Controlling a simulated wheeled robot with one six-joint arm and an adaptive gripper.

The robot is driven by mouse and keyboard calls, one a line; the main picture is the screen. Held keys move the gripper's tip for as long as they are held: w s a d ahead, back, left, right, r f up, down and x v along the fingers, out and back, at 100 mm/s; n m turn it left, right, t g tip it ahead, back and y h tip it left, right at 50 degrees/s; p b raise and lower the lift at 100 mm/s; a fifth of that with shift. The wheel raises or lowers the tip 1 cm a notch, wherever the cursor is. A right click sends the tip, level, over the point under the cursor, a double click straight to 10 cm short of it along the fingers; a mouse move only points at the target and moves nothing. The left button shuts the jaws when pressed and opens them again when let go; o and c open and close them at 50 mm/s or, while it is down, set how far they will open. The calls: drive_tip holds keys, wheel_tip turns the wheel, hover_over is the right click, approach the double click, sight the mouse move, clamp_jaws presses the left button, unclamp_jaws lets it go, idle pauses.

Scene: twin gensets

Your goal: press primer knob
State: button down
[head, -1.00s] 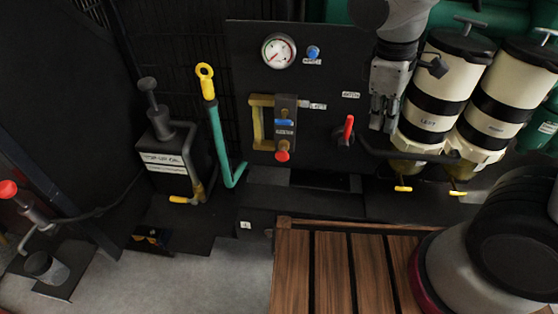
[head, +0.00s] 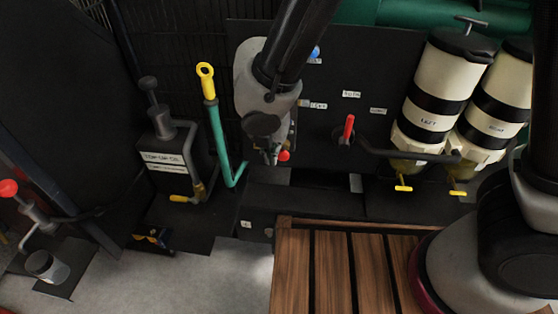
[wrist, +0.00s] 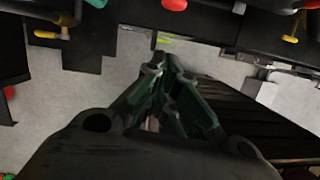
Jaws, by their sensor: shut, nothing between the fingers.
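My gripper (head: 270,155) is shut and empty, pointing down in front of the left part of the dark panel. In the wrist view its fingertips (wrist: 165,72) are together over the grey floor. A blue knob (head: 315,52) shows at the right edge of my arm, its small label too small to read. A red knob (head: 283,156) shows right beside my gripper; I cannot tell whether they touch. I cannot read which knob is the primer. My arm hides the gauge and most of the yellow-handled block.
A red lever (head: 348,128) and a grey pipe (head: 410,154) stand right of my gripper. Two cream filter canisters (head: 431,85) with yellow taps (head: 403,188) are farther right. A yellow-topped green handle (head: 207,85) stands left. Wooden slats (head: 330,265) lie below.

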sight(283, 152)
drive_tip(key=w+d+f, duration=0.1)
drive_tip(key=w+f, duration=0.5)
drive_tip(key=f, duration=0.4)
drive_tip(key=shift+w, duration=0.2)
idle(0.5)
